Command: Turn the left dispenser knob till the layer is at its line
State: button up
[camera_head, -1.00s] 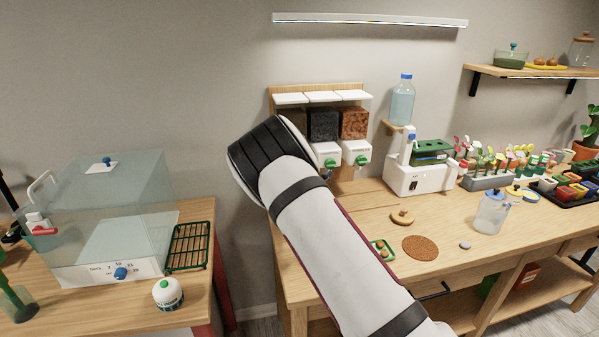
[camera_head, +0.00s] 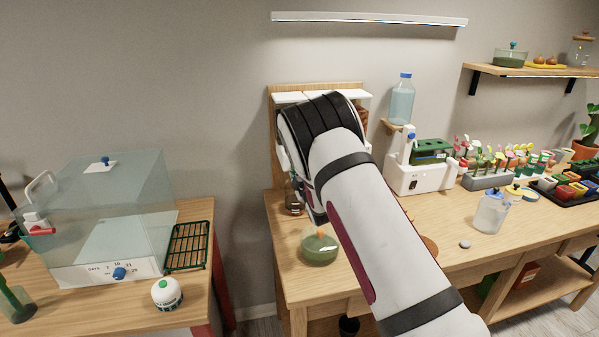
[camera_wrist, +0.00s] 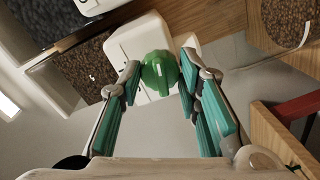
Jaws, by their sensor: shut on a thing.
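In the wrist view a green round knob (camera_wrist: 160,73) sits on a white dispenser front (camera_wrist: 143,42). My gripper (camera_wrist: 161,64) has its teal-padded fingers on both sides of the knob, shut on it. Dark granules show in a hopper (camera_wrist: 85,72) beside the dispenser. A brown granular mass (camera_wrist: 287,22) with a pale curved line (camera_wrist: 294,50) beside it shows at the upper right. In the head view my arm hides the dispenser fronts and the knob; white lids (camera_head: 288,97) show above. A small jar with brown content (camera_head: 294,201) stands left of my arm. The layer's level cannot be told.
A glass bowl with green content (camera_head: 319,248) stands on the bench near my arm. A water bottle (camera_head: 401,100) and a white machine (camera_head: 420,175) stand to the right. A clear box (camera_head: 105,210) is on the left table. The bench's left front corner is clear.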

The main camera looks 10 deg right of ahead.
jog(key=shift+f+m+t+y+b, duration=0.2)
jog(key=shift+m+b, duration=0.45)
jog(key=shift+m, duration=3.05)
jog(key=shift+f+m+t+y+b, duration=0.15)
jog(key=shift+m+b, duration=0.5)
jog(key=shift+m, duration=3.05)
jog(key=o, duration=1.2)
jog(key=shift+c, duration=0.2)
jog(key=shift+r, duration=0.1)
jog(key=shift+s, duration=0.1)
jog(key=s, duration=1.2)
jog(key=shift+d, duration=0.4)
